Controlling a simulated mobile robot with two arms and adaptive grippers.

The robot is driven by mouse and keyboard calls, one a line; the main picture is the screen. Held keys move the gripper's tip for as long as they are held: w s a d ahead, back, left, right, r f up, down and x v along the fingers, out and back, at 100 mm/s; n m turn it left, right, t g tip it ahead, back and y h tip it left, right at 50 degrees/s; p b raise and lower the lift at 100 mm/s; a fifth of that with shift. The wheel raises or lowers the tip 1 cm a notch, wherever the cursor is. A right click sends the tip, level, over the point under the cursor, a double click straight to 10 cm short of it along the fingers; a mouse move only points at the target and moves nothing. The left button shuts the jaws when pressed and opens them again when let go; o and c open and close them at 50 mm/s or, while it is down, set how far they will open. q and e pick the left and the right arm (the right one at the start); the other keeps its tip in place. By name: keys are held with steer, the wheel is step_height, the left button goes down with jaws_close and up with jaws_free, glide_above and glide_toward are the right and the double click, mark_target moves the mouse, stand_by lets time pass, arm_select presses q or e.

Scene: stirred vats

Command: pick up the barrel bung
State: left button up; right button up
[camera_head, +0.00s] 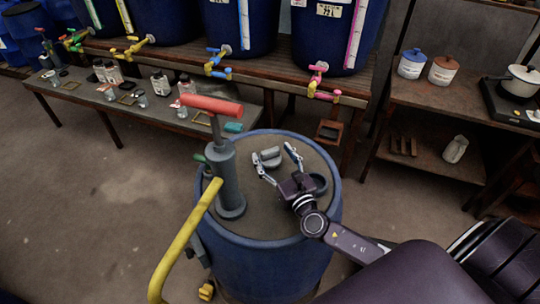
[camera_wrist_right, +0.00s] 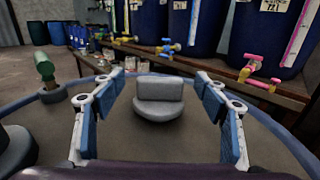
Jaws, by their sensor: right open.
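The barrel bung (camera_head: 267,157) is a small grey round piece with a raised grip on top. It rests on the top of a blue barrel (camera_head: 262,262). My right gripper (camera_head: 275,163) is open over the barrel top, its fingers spread and pointing toward the bung. In the right wrist view the bung (camera_wrist_right: 159,98) lies ahead, centred between the two fingers (camera_wrist_right: 158,118) and apart from both. Nothing is between the fingers at their near part. My left gripper is not in view.
A grey hand pump (camera_head: 228,172) with a red handle (camera_head: 212,105) and yellow spout (camera_head: 186,238) stands on the barrel, left of my gripper. A dark ring (camera_head: 319,184) lies right. Behind are blue vats (camera_head: 240,28) with coloured taps and a low bench (camera_head: 150,112) with jars.

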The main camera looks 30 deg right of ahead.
steer(key=shift+w+d+f, duration=0.1)
steer(key=shift+w, duration=1.1)
steer(key=c, duration=1.4)
steer(key=shift+r, duration=0.2)
